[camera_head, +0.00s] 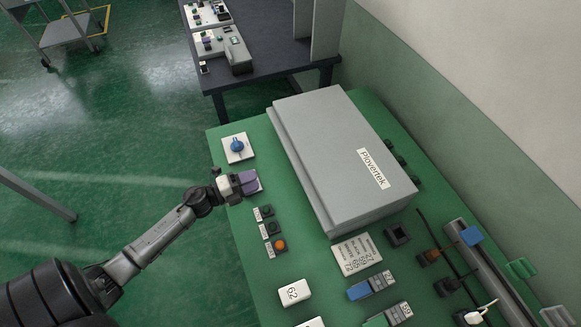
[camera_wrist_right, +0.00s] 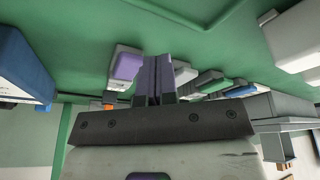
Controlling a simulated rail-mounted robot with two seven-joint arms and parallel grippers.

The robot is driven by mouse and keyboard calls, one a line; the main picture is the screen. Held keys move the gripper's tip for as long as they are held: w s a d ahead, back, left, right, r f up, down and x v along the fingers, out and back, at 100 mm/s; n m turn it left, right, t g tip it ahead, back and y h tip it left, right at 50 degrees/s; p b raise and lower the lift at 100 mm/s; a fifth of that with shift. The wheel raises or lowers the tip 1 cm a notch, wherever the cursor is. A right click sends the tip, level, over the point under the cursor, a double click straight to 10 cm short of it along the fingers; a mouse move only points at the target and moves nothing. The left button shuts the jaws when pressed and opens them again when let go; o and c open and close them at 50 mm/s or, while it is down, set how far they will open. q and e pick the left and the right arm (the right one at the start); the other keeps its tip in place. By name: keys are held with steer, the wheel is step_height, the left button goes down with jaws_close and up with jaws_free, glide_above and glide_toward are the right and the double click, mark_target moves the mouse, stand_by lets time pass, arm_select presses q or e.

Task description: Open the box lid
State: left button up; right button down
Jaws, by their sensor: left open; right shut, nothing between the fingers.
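A large grey box (camera_head: 320,205) stands on the green table (camera_head: 262,305). Its flat lid (camera_head: 330,140) is down on it and carries a white name label near the right end. My left gripper (camera_head: 252,182) is open and empty over the table's left edge, apart from the box and to its left. My right gripper does not show in the head view. In the right wrist view, my right gripper (camera_wrist_right: 155,78) has its purple fingers shut together with nothing between them. I cannot make out the box lid in that view.
A blue knob on a white plate (camera_head: 237,148) and a column of buttons (camera_head: 272,228) lie left of the box. A white block marked 62 (camera_head: 294,292), a number plate (camera_head: 357,253) and connectors (camera_head: 372,287) lie in front. A wall (camera_head: 470,110) rises behind on the right.

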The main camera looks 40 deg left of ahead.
arm_select(q)
steer(key=shift+d+r+m+h, duration=0.2)
steer(key=shift+d+m+h, duration=0.3)
steer(key=shift+d+h, duration=0.1)
steer(key=x, duration=1.3)
steer(key=shift+w+f, duration=0.15)
steer(key=shift+f, duration=0.05)
jaws_close()
